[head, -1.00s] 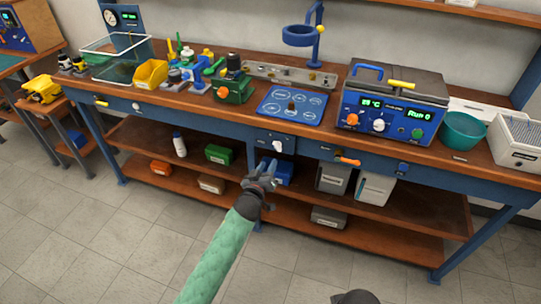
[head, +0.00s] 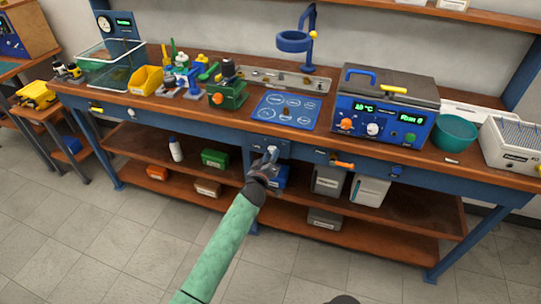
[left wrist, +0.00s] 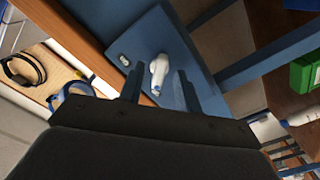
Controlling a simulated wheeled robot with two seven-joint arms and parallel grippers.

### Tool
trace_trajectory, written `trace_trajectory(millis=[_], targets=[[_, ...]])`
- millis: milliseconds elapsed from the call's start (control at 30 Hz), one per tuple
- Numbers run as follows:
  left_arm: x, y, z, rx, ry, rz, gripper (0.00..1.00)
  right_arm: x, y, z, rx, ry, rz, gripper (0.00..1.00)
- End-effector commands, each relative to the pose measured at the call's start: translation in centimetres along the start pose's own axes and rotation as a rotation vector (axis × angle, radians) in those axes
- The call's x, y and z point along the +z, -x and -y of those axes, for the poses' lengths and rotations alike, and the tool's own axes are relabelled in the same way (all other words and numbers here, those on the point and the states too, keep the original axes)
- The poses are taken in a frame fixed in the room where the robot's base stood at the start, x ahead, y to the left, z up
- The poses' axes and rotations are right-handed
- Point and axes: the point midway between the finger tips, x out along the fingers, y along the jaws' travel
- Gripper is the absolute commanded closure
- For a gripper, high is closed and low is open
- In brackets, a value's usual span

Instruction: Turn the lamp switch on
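A white lever switch (left wrist: 158,70) sits on a blue panel (left wrist: 178,45) on the bench's front, seen in the left wrist view. I take it to be the lamp switch. My left gripper (left wrist: 159,88) is open, with one finger on each side of the white lever in that view. I cannot tell whether either finger touches it. In the head view my left gripper (head: 266,162) is at the bench's front edge and largely hides the switch.
The blue-framed bench carries a control box (head: 385,115) with a green display, a teal bowl (head: 455,132), a yellow bin (head: 146,80) and a blue ring (head: 293,41) on a post. An orange handle (head: 342,164) sticks out right of my gripper. Shelves below hold boxes.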

Motion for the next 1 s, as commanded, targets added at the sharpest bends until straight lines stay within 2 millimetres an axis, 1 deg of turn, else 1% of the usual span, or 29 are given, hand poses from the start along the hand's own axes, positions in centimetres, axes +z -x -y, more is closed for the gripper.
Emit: trace_trajectory(millis=[100,300,333,367,400,500,767,1000], targets=[[-0.02,-0.34,-0.01,0.000,-0.001,0.000,0.66,-0.04,-0.28,-0.03,0.000,0.000,-0.002,0.64],[0.00,-0.34,0.02,0.000,-0.001,0.000,0.66,-0.04,-0.31,-0.02,0.000,0.000,-0.002,0.64],[0.00,-0.34,0.02,0.000,-0.001,0.000,0.68,-0.04,-0.30,-0.02,0.000,0.000,-0.002,0.64],[0.00,-0.34,0.02,0.000,-0.001,0.000,0.74,-0.04,-0.30,-0.02,0.000,0.000,-0.002,0.64],[0.00,-0.33,0.02,0.000,-0.001,0.000,0.82,-0.03,-0.29,-0.02,0.000,0.000,-0.002,0.64],[0.00,-0.33,0.02,0.000,-0.001,0.000,1.00,0.01,-0.26,-0.04,0.001,0.001,-0.002,0.64],[0.00,-0.32,0.04,-0.001,-0.011,0.000,1.00,0.06,-0.27,-0.06,0.001,0.001,-0.001,0.64],[0.03,-0.31,0.07,-0.001,-0.095,0.000,1.00,0.10,-0.24,-0.05,0.001,0.001,0.002,0.64]])
